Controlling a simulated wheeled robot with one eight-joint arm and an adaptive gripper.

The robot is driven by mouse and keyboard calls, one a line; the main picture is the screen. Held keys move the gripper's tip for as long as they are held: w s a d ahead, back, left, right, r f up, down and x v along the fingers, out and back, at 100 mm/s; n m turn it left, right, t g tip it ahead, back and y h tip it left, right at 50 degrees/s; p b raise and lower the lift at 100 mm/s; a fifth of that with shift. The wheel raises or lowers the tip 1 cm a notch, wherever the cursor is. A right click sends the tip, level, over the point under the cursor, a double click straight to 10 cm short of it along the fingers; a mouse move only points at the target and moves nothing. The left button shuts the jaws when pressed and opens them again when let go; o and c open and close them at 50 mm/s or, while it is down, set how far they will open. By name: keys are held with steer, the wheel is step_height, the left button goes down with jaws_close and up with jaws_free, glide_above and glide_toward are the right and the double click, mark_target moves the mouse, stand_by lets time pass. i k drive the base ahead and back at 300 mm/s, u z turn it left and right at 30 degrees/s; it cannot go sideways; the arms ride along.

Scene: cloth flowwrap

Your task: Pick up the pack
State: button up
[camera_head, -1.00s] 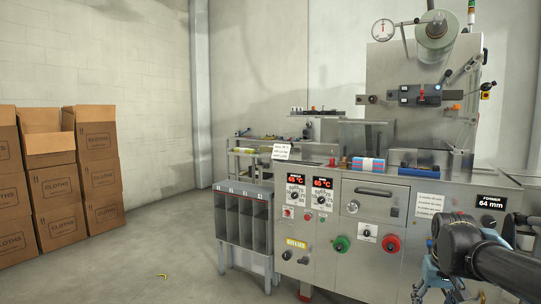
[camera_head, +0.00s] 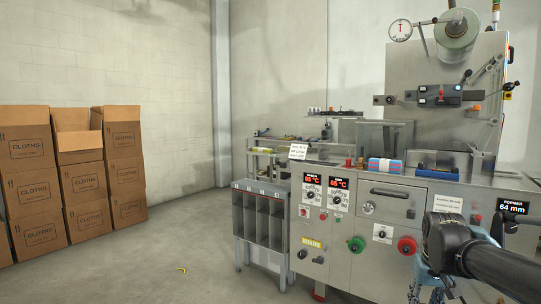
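A small pack-like bundle (camera_head: 386,165) with blue, white and red colours lies on the machine's steel top, left of a blue part. It is small in view, and I cannot tell for sure that it is the pack. My dark arm reaches in from the lower right. At its end, my gripper (camera_head: 424,288) shows only as pale blue-grey parts at the bottom edge, in front of the machine and well below and apart from the bundle. Its fingertips are not clearly visible.
The steel wrapping machine (camera_head: 378,215) with knobs and displays fills the right side. A grey slotted bin stand (camera_head: 258,186) stands at its left. Stacked cloth cartons (camera_head: 88,180) stand at the far left.

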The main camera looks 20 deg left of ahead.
mark_target(285, 149)
steer(key=u, duration=1.85)
steer(key=i, duration=2.8)
steer(key=z, duration=1.9)
